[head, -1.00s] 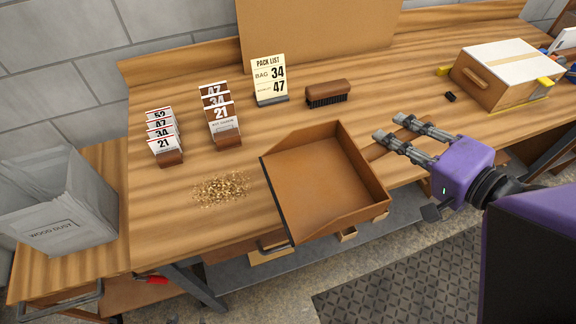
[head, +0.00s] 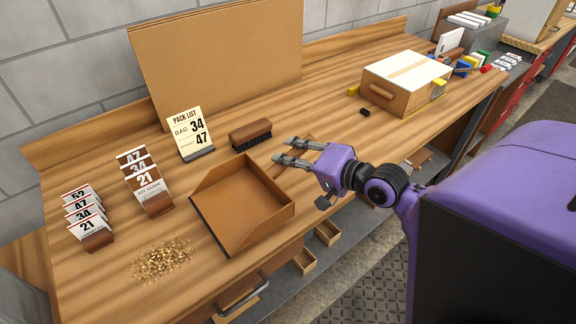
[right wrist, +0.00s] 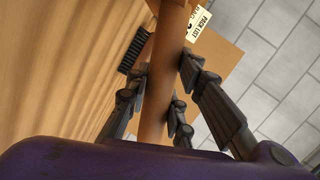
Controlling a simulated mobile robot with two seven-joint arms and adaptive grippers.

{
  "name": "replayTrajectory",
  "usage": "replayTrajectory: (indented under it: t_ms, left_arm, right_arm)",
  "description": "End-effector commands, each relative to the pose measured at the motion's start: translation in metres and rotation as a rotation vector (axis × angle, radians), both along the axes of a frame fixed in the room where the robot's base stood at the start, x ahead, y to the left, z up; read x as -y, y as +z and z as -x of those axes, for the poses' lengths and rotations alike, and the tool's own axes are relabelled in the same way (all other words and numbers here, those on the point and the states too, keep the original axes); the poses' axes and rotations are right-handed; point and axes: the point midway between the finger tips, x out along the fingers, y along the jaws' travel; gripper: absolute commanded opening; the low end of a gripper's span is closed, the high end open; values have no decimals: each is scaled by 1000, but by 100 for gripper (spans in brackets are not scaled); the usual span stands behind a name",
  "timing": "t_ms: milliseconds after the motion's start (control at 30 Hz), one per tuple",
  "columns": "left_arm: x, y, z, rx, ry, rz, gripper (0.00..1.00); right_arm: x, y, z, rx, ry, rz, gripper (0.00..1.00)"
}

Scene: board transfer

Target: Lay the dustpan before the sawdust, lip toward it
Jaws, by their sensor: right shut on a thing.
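The brown dustpan (head: 246,203) is over the bench top, its open side with the dark lip facing left toward the sawdust. The sawdust (head: 162,260) is a loose tan pile left of the lip, with bare wood between them. My right gripper (head: 283,151) is at the dustpan's far right side, shut on its handle. In the right wrist view the round brown handle (right wrist: 158,88) runs between the fingers. I cannot tell whether the pan touches the bench. My left gripper is not in view.
A brush (head: 250,134) lies behind the dustpan. A pack list sign (head: 190,136) and numbered card holders (head: 148,190) stand to the left. A wooden box (head: 405,85) is at the right. The bench's front edge is close to the pan.

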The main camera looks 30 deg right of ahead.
Motion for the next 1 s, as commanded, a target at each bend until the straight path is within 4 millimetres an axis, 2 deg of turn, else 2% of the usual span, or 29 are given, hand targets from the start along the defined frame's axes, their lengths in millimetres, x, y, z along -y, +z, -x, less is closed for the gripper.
replayTrajectory:
  t_ms: [200, 300, 400, 800, 833, 967, 1000]
  left_arm:
    - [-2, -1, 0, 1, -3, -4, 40]
    - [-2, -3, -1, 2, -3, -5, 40]
    - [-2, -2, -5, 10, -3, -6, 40]
    - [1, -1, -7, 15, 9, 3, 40]
    - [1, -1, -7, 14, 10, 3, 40]
    - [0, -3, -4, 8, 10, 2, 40]
    - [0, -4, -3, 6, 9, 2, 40]
  right_arm:
    - [1, -16, -15, 2, 0, -1, 0]
    - [1, -35, -12, -2, 0, 0, 0]
    - [1, -43, -12, 1, 1, 1, 0]
    - [1, -47, -12, 3, 0, 0, 0]
    - [1, -47, -12, 3, 0, 1, 24]
    - [1, -46, -12, 3, 0, 1, 41]
    - [1, -46, -12, 3, 0, 1, 41]
